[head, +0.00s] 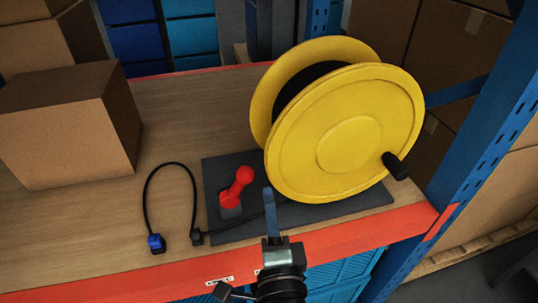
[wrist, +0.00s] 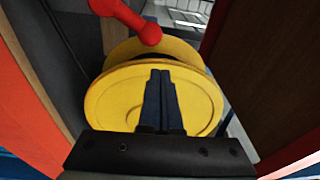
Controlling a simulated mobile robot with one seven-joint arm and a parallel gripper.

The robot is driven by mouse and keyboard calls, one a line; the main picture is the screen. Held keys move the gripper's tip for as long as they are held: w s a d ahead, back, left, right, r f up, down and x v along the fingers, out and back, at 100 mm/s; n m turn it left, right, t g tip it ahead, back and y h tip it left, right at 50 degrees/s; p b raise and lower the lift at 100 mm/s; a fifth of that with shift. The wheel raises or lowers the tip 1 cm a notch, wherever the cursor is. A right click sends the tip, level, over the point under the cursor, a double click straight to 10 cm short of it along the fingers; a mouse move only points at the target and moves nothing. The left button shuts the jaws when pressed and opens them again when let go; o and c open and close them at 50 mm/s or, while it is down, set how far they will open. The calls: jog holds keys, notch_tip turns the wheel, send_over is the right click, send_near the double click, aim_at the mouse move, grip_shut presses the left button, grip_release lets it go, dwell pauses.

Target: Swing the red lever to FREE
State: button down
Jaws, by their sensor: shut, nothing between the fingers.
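The red lever (head: 237,188) stands on a small grey block on the dark base plate (head: 225,167), left of the yellow cable reel (head: 345,140). Its round knob is tilted up and to the right. In the wrist view the red lever (wrist: 128,16) shows at the top, with the reel (wrist: 110,95) behind the fingers. My gripper (head: 268,192) is shut and empty, in front of the reel and just right of the lever in the head view. The fingers also show together in the wrist view (wrist: 160,75). No FREE marking is readable.
A black cable ends in a blue plug (head: 156,243) on the wooden shelf (head: 100,225). A cardboard box (head: 70,125) stands at the left. A red-orange beam (head: 130,285) edges the shelf, and a blue upright (head: 480,130) stands at the right. The reel has a black crank knob (head: 396,166).

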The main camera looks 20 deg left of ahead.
aim_at(238, 187)
jog(key=shift+s+d+f+m+g+p, duration=0.2)
jog(key=shift+s+f+m+p, duration=0.25)
jog(key=shift+s+m+p, duration=0.25)
jog(key=shift+s+d+f+m+g+p, duration=0.1)
jog(key=shift+s+f+m+g+p, duration=0.1)
jog(key=shift+s+f+m+p, duration=0.35)
jog(key=shift+a+r, duration=0.1)
jog(key=shift+r, duration=0.1)
jog(key=p+x, duration=0.2)
jog(key=x, duration=0.8)
jog(key=shift+s+a+r+n, duration=0.1)
jog(key=shift+r+n, duration=0.05)
jog(key=shift+n, duration=0.1)
